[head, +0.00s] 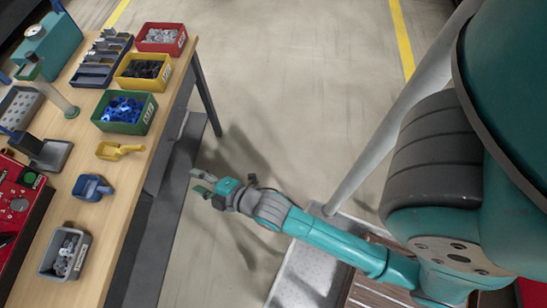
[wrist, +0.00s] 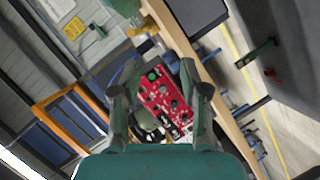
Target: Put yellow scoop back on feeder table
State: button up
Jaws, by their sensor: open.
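The yellow scoop (head: 120,151) lies on the wooden feeder table (head: 150,128), in front of the green bin, with its handle pointing right toward the table edge. Nothing holds it. My gripper (head: 199,183) is open and empty, out over the floor to the right of the table edge and apart from the scoop. In the wrist view my two fingers (wrist: 160,92) are spread apart, with the red control panel (wrist: 168,97) seen beyond them.
A blue scoop (head: 92,187) and a grey bin of metal parts (head: 65,252) stand nearer on the table. Green (head: 124,112), yellow (head: 143,70) and red (head: 161,38) bins line its far right edge. The red control panel (head: 20,206) is at left.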

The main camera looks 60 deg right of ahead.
jog(key=s+r+m, duration=0.3)
jog(key=s+m, duration=0.3)
jog(key=s, duration=0.7)
jog(key=s+r+m, duration=0.4)
jog(key=s+m, duration=0.2)
jog(key=s, duration=0.8)
jog(key=shift+w+a, duration=0.1)
